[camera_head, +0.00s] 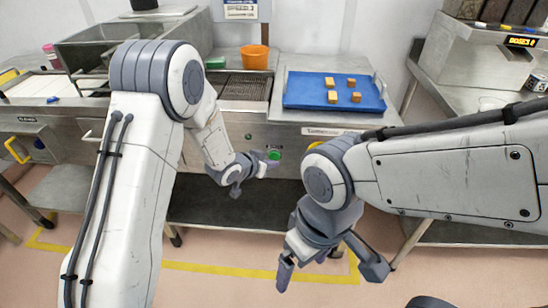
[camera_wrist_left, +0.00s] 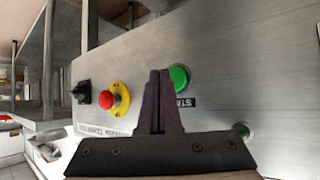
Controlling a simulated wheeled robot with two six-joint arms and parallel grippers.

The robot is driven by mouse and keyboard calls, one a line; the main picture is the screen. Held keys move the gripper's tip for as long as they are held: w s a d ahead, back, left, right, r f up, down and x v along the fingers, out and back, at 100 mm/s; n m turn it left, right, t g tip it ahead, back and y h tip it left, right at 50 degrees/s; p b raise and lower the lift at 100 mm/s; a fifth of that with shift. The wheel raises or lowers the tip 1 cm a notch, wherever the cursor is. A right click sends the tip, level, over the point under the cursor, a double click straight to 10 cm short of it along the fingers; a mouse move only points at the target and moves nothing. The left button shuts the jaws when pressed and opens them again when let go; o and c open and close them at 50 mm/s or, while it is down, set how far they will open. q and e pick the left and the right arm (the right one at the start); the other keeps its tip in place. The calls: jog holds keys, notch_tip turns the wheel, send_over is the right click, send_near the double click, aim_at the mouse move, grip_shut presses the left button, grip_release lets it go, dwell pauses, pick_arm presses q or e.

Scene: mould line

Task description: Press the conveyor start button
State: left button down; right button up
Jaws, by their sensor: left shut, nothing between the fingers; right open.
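The green start button (camera_head: 274,155) is on the steel front panel below the conveyor. It also shows in the left wrist view (camera_wrist_left: 180,78), with a dark START label beneath it. My left gripper (camera_head: 267,168) is shut and empty, close to the panel just below the button in the head view. In the left wrist view its closed fingers (camera_wrist_left: 158,76) point at the panel just left of the button and overlap its edge. I cannot tell whether they touch anything. My right gripper (camera_head: 330,271) is open and empty, low in front of the line.
A red emergency stop (camera_wrist_left: 107,99) on a yellow base and a black knob (camera_wrist_left: 82,92) sit left of the button in the wrist view. A blue tray (camera_head: 300,98) with several tan blocks and an orange cup (camera_head: 255,57) stand on the counter above.

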pick_arm(q)
jog(key=shift+w, duration=0.15)
jog(key=shift+w, duration=0.3)
jog(key=shift+w+d+p, duration=0.1)
jog(key=shift+w+p, duration=0.25)
jog(key=shift+w, duration=0.05)
dwell(1.1)
jog(key=shift+s, duration=0.85)
jog(key=s, duration=0.1)
jog(key=s+b, duration=0.1)
jog(key=s, duration=0.3)
jog(key=shift+a, duration=0.3)
jog(key=shift+r, duration=0.1)
dwell(0.4)
